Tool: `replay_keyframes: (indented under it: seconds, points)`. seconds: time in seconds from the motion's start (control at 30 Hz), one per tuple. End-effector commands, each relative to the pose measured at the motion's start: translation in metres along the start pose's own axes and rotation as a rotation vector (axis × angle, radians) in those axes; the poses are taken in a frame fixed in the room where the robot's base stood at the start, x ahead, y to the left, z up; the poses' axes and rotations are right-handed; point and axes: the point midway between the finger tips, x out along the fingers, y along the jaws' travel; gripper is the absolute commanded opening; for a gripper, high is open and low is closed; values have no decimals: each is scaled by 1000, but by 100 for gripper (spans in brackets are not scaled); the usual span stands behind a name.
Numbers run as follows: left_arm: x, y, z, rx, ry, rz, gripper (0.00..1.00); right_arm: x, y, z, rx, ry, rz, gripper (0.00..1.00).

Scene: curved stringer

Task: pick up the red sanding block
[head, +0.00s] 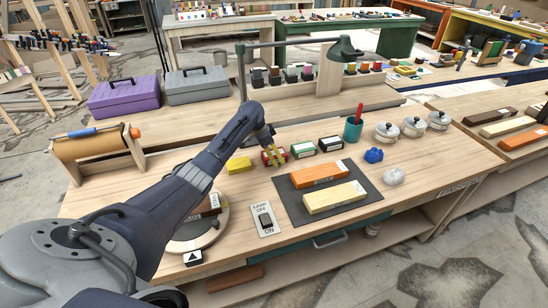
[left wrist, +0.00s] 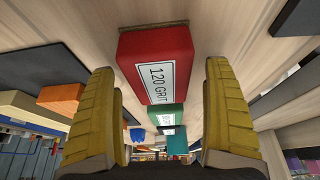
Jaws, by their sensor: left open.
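The red sanding block (left wrist: 157,52) has a white label reading "120 GRIT". In the left wrist view it lies ahead of and between the two yellow fingers of my left gripper (left wrist: 160,70), with a visible gap on each side. In the head view the red block (head: 282,155) sits on the workbench, partly hidden by my left gripper (head: 272,153), whose fingers are right at it. The left gripper is open and holds nothing. My right gripper is in neither view.
A yellow block (head: 239,164) is close on the left; green (head: 303,149) and black (head: 330,144) blocks stand on the right. A lamp switch plate (head: 264,219) and a dark mat (head: 290,204) with orange and yellow blocks lie in front. A green lamp (head: 343,48) arches behind.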

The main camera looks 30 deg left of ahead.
Motion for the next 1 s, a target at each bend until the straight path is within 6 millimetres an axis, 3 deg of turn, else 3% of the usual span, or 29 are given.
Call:
replay_keyframes:
  seconds: [0.77,1.0]
  points:
    - [4,0,2,0,-1,0,85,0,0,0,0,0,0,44]
    - [4,0,2,0,0,0,57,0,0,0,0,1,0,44]
